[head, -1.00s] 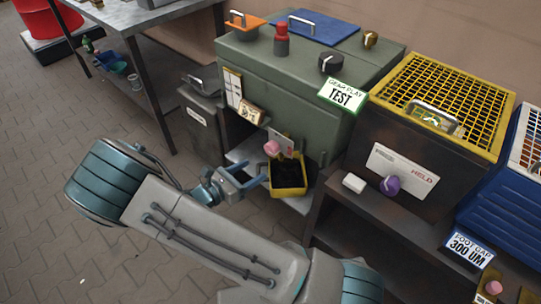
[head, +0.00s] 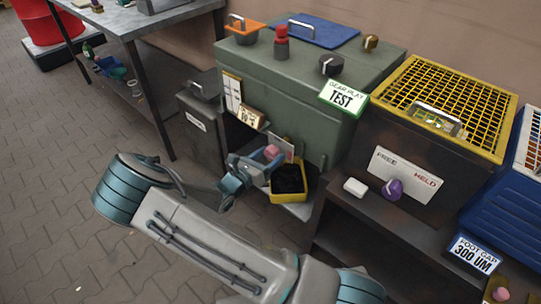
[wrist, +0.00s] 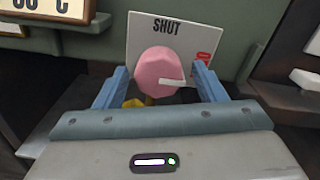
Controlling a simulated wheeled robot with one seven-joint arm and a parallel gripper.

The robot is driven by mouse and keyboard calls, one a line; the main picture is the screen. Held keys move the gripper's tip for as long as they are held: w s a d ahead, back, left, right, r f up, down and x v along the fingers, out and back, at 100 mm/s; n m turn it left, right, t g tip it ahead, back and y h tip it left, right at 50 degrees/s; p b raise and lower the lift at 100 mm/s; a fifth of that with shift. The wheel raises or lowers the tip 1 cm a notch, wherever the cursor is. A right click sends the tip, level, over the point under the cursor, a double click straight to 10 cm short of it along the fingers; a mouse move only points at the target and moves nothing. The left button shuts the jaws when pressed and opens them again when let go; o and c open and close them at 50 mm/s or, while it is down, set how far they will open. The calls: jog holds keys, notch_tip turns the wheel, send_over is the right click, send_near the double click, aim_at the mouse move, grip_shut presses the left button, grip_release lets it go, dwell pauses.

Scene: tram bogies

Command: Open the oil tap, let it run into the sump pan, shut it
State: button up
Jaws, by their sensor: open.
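The oil tap has a pink round knob (head: 271,152) on the front of the green cabinet; it also shows in the wrist view (wrist: 158,68). A white pointer on the knob points right. A white card (wrist: 142,28) behind it reads SHUT at the top and has partly hidden red lettering at the right. My gripper (wrist: 160,74) is open, with one blue finger on each side of the knob; I cannot tell whether they touch it. The yellow sump pan (head: 303,194) sits below the tap, black inside. I see no oil stream.
The green cabinet (head: 265,85) carries knobs and a TEST label. A small gauge box (head: 250,116) juts out left above the tap. At the right, a dark bench (head: 370,222) holds a yellow-grilled box (head: 395,145) with a purple knob (head: 391,189).

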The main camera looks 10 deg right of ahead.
jog(key=shift+w+d, duration=0.4)
jog(key=shift+d, duration=0.15)
jog(key=c, duration=1)
